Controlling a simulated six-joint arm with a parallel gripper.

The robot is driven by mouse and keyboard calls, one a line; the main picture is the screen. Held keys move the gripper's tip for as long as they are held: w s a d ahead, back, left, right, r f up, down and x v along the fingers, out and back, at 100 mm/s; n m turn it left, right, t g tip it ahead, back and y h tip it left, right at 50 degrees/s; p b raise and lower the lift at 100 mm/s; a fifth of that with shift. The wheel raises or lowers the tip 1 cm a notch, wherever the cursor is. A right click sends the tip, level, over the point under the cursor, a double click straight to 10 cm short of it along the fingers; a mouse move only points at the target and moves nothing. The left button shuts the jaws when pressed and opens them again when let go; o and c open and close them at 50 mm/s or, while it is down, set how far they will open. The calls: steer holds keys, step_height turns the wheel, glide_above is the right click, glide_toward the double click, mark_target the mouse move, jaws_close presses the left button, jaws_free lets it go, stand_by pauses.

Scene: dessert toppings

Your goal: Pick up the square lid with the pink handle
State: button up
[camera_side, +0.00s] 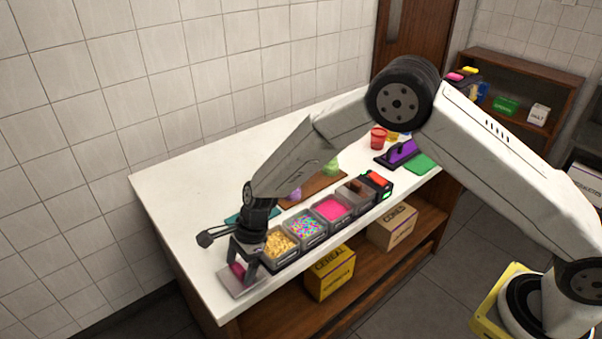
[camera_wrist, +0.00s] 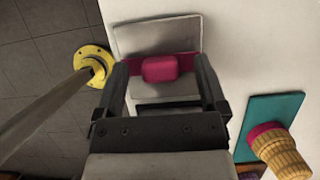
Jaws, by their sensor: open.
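The square lid (camera_side: 232,284) lies flat on the white counter at its near left corner, beside the row of topping containers. Its pink handle (camera_side: 238,270) stands up from the middle. In the wrist view the grey lid (camera_wrist: 150,36) shows with its pink handle (camera_wrist: 160,68) between the fingers. My gripper (camera_side: 245,275) points down over the lid with its jaws open, one finger on each side of the handle. In the wrist view my gripper (camera_wrist: 165,82) hides part of the lid. I cannot tell whether either finger touches the handle.
A row of clear containers holds yellow pieces (camera_side: 278,243), sprinkles (camera_side: 306,225) and pink topping (camera_side: 333,208), close right of my gripper. A teal mat (camera_wrist: 270,115) with a cone (camera_wrist: 285,158) lies nearby. The counter's left part (camera_side: 180,190) is clear.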

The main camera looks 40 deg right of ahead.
stand_by(0.4)
jaws_close()
steer(key=shift+r, duration=0.15)
steer(key=shift+r, duration=0.75)
steer(key=s+d+r, duration=0.2)
steer(key=s+r, duration=0.3)
steer(key=s, duration=0.1)
steer(key=s+d+r, duration=0.3)
steer(key=s+r, duration=0.3)
steer(key=s, duration=0.1)
steer(key=shift+d+r, duration=0.15)
steer(key=shift+d, duration=0.1)
